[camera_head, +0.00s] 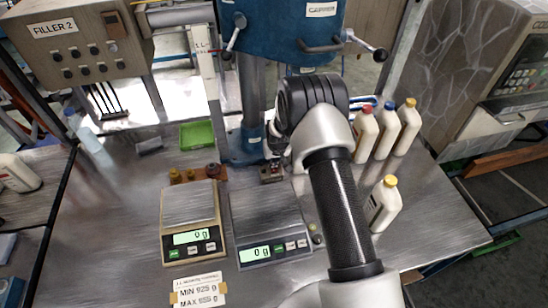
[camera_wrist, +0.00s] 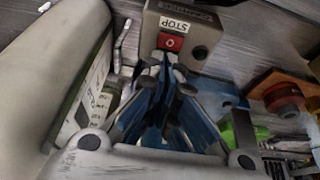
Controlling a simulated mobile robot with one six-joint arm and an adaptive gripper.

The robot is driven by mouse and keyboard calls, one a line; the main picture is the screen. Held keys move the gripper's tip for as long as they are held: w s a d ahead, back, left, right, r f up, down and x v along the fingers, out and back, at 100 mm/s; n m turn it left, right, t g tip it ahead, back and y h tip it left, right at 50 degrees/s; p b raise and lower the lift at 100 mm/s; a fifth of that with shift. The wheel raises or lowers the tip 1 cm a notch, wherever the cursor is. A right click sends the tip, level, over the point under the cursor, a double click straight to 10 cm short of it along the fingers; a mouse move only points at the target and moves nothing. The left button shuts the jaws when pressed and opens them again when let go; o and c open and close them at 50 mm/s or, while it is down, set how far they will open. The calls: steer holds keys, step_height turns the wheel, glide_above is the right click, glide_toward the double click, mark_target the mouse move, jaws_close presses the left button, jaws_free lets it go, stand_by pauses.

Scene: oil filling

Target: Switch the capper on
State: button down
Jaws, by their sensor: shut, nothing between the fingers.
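The capper (camera_head: 280,25) is the blue machine at the top centre of the head view, with its label on the front. A small grey switch box (camera_head: 271,172) stands at the foot of its column. In the wrist view the switch box (camera_wrist: 176,20) shows a STOP label, a red button (camera_wrist: 171,42) and a dark round button (camera_wrist: 199,52) to its right. My gripper (camera_wrist: 168,62) is shut and empty, its tips close to the box just below the red button. Contact cannot be told. In the head view my arm hides most of the gripper.
Two scales (camera_head: 190,204) (camera_head: 268,220) stand in front of the box, both reading 0 g. White bottles with red, blue and yellow caps (camera_head: 384,134) stand right of my arm; another bottle (camera_head: 383,205) is nearer. A green tray (camera_head: 197,135) lies left of the column.

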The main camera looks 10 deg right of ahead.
stand_by(0.3)
steer(key=shift+w+f+b, duration=0.15)
steer(key=shift+f+b, duration=0.45)
steer(key=shift+b, duration=0.3)
steer(key=shift+r, duration=0.2)
steer(key=shift+p, duration=0.3)
steer(key=shift+s+r, duration=0.15)
steer(key=shift+s, duration=0.65)
steer(key=shift+r, duration=0.1)
